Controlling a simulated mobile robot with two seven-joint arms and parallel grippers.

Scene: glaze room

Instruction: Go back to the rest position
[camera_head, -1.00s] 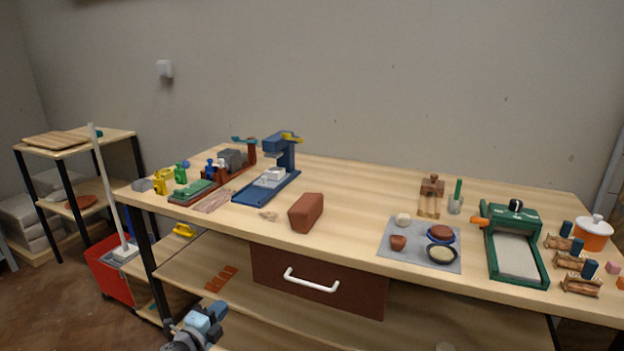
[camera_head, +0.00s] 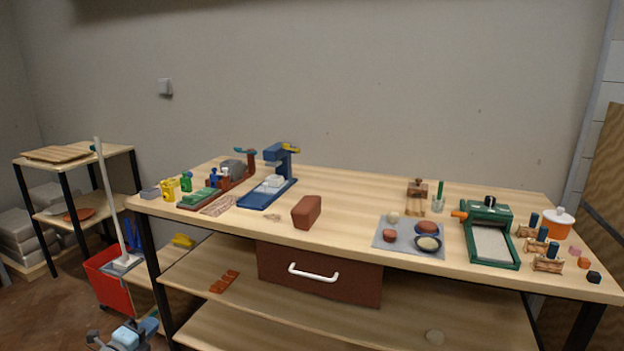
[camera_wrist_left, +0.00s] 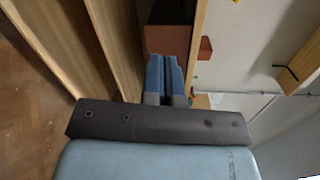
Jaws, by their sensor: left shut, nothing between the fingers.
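My left gripper (camera_head: 150,324) is low at the bottom left of the head view, in front of the workbench and below its top. In the left wrist view its two blue fingers (camera_wrist_left: 165,62) lie together, shut with nothing between them. The workbench (camera_head: 350,205) fills the middle of the head view, with a closed brown drawer (camera_head: 345,279) with a white handle under its top. My right gripper is in neither view now.
A red bucket (camera_head: 108,280) with a mop handle (camera_head: 107,190) stands left of the bench, close behind my left gripper. A small shelf (camera_head: 105,148) is further left. A reddish-brown block (camera_head: 306,212), a blue press (camera_head: 280,165) and a green-framed tray (camera_head: 465,240) are on the bench top.

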